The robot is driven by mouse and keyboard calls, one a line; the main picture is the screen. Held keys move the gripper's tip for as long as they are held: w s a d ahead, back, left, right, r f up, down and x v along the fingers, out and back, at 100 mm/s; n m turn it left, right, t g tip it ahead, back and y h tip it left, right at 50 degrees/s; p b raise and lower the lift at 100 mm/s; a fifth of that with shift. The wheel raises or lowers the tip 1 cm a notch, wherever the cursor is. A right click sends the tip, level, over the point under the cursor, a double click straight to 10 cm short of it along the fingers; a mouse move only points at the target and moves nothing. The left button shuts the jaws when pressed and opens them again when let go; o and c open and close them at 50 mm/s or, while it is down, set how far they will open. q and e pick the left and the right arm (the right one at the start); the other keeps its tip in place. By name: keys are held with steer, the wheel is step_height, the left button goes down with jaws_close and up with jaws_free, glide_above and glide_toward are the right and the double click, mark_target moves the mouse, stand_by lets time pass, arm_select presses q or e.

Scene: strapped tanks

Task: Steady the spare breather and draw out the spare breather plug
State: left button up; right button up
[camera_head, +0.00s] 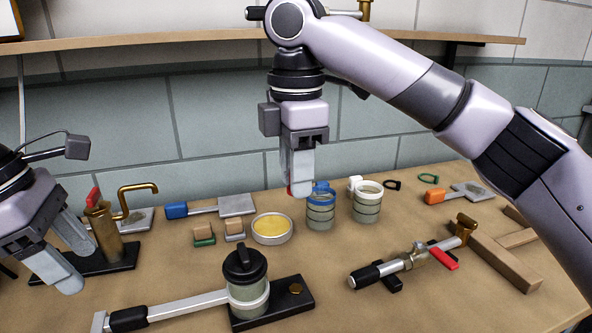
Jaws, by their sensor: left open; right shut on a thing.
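My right gripper (299,187) is in the middle, pointing down, its fingers shut on a small red thing (290,191) that they mostly hide. Its tips are just left of and behind a ribbed grey canister with a blue top (320,213); I cannot tell whether they touch it. A similar canister with a white top (367,206) stands to its right. I cannot tell which thing is the spare breather, or whether the red thing is its plug. My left gripper (83,268) is open and empty at the left, in front of a brass tap (101,222).
A black-capped vessel (246,275) with a long-handled strap stands on a black base in front. A dish of yellow stuff (271,230), small blocks (203,229) and a blue-handled scraper (177,211) lie behind. A valve pipe (410,258) lies right. Bare table lies between.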

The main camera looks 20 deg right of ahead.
arm_select(q)
steer(key=shift+r+p, duration=2)
steer(key=shift+r, duration=0.95)
arm_select(e)
steer(key=shift+r, duration=2.25)
